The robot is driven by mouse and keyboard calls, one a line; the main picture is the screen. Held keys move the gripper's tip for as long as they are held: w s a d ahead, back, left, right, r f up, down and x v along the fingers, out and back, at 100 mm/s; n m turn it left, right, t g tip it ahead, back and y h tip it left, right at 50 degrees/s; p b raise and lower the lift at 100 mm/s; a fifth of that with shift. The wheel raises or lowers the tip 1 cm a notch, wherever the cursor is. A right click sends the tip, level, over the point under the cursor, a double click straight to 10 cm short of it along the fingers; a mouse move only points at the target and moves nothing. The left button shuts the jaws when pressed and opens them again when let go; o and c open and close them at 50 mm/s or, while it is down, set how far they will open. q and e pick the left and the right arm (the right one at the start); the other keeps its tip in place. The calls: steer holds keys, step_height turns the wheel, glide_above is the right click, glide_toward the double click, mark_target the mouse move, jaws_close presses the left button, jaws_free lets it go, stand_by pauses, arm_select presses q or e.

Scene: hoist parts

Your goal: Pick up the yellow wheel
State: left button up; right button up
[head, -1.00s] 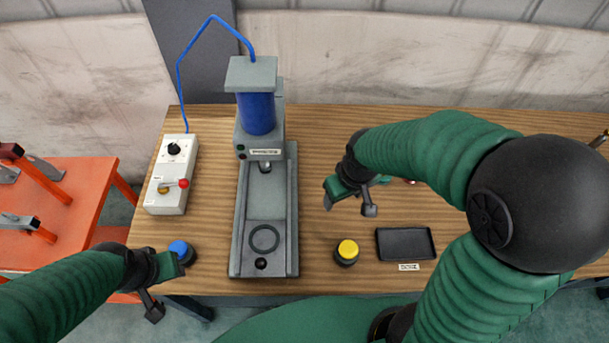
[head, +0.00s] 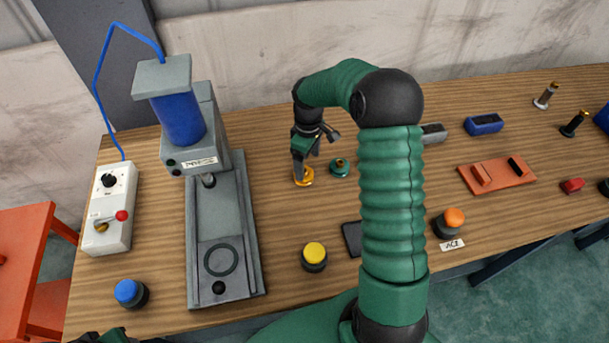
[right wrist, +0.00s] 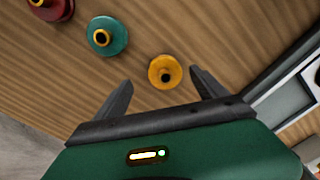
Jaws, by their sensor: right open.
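The yellow wheel (head: 304,177) lies flat on the wooden table, right of the press, in the head view. It is a small flanged disc with a dark hole, clear in the right wrist view (right wrist: 166,71). My right gripper (head: 307,160) is open and points down over it. In the right wrist view the wheel shows between and beyond the open fingers (right wrist: 163,90), nearer the right finger. It is not held. My left gripper (head: 115,337) is only partly in view at the bottom left edge of the head view, and its jaws cannot be made out.
A teal wheel (head: 340,167) lies just right of the yellow one; a dark red wheel (right wrist: 52,8) is farther along. The grey press (head: 222,240) stands left. A yellow button (head: 314,256) sits in front. My right arm hides part of the table.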

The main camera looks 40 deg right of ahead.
steer(key=f, duration=0.2)
steer(key=shift+w+f, duration=0.25)
steer(key=shift+f, duration=0.05)
steer(key=shift+a+f, duration=0.6)
steer(key=shift+f, duration=0.35)
steer(key=shift+w+a, duration=0.1)
steer(key=shift+a, duration=0.2)
steer(key=shift+d+f, duration=0.2)
steer(key=shift+d, duration=0.45)
steer(key=c, duration=0.8)
steer(key=shift+c, duration=1)
arm_select(q)
steer(key=shift+a+r, duration=0.1)
steer(key=shift+a, duration=0.35)
arm_select(e)
steer(key=shift+a+r, duration=0.15)
steer(key=shift+a, duration=0.2)
jaws_close()
